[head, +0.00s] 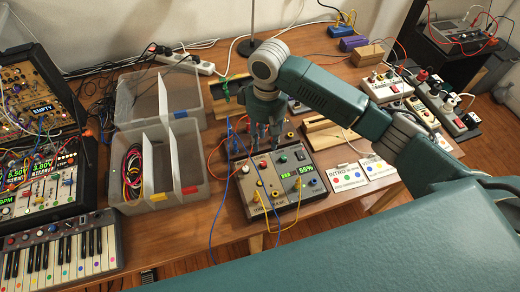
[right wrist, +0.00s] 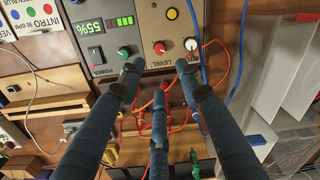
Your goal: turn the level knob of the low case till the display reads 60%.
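The low case (head: 248,204) is a grey box with coloured knobs and jacks, near the table's front middle. Its green display (head: 306,169) reads 55%; the display also shows in the right wrist view (right wrist: 89,28). There the red level knob (right wrist: 160,47) sits above the word LEVEL, between a green knob (right wrist: 124,52) and a white knob (right wrist: 190,44). My right gripper (head: 266,138) points down at the case's far edge. In the right wrist view its fingers (right wrist: 158,78) are spread around empty space, apart from the level knob. My left gripper is out of view.
Yellow cables (head: 275,219) hang over the case's front, with red and blue cables nearby. Clear bins (head: 187,188) stand left, beyond a keyboard (head: 62,252). Label cards (head: 345,177) lie right of the case.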

